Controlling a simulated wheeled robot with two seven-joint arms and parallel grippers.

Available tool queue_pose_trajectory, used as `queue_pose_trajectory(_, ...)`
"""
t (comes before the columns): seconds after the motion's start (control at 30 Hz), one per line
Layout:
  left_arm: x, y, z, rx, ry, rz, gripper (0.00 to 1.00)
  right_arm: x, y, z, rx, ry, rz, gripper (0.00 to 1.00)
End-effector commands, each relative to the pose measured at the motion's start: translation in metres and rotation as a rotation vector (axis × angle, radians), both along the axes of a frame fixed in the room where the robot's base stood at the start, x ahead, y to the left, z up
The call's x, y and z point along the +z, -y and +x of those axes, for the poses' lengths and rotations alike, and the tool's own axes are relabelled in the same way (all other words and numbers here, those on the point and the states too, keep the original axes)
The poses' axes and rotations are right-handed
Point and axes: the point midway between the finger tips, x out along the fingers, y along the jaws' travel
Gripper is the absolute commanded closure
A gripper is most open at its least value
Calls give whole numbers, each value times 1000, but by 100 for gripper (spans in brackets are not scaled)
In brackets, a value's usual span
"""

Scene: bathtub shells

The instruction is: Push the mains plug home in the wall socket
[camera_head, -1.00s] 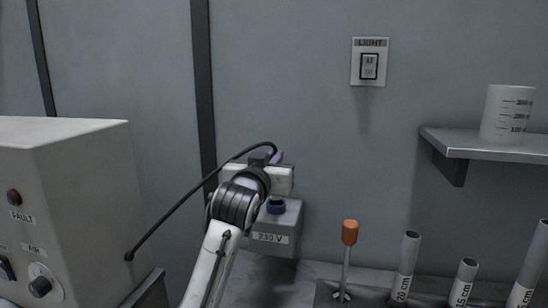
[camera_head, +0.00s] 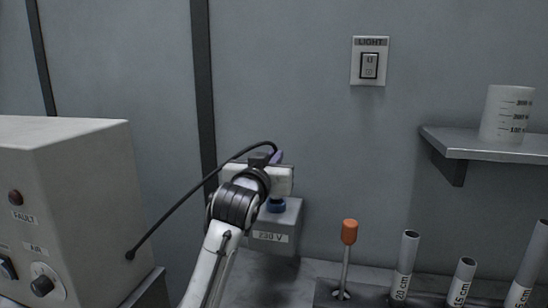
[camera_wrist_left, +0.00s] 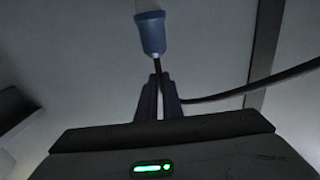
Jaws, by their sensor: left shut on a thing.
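The wall socket is a grey box (camera_head: 270,237) marked 230 V, low on the wall, with a blue round part (camera_head: 277,206) on top. My left gripper (camera_head: 277,160) is just above this box and hides much of the area. In the left wrist view its dark fingers (camera_wrist_left: 160,95) are shut at the cable end of the mains plug (camera_wrist_left: 153,33), a blue tapered body with a pale end. The black cable (camera_head: 190,197) arches over the gripper. In the head view I cannot tell whether plug and socket touch. My right gripper is not in view.
A grey control cabinet (camera_head: 75,160) stands at left, with the cable running to its side. An orange-topped lever (camera_head: 349,232) and several labelled tubes (camera_head: 405,265) stand to the right. A shelf (camera_head: 490,143) carries a white beaker (camera_head: 508,113). A light switch (camera_head: 369,63) is above.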

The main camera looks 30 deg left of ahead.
Motion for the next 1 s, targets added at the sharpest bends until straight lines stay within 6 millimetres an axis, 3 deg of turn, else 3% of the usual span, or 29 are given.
queue_pose_trajectory(1.0,-21,0,0,0,1,-1,100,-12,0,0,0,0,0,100)
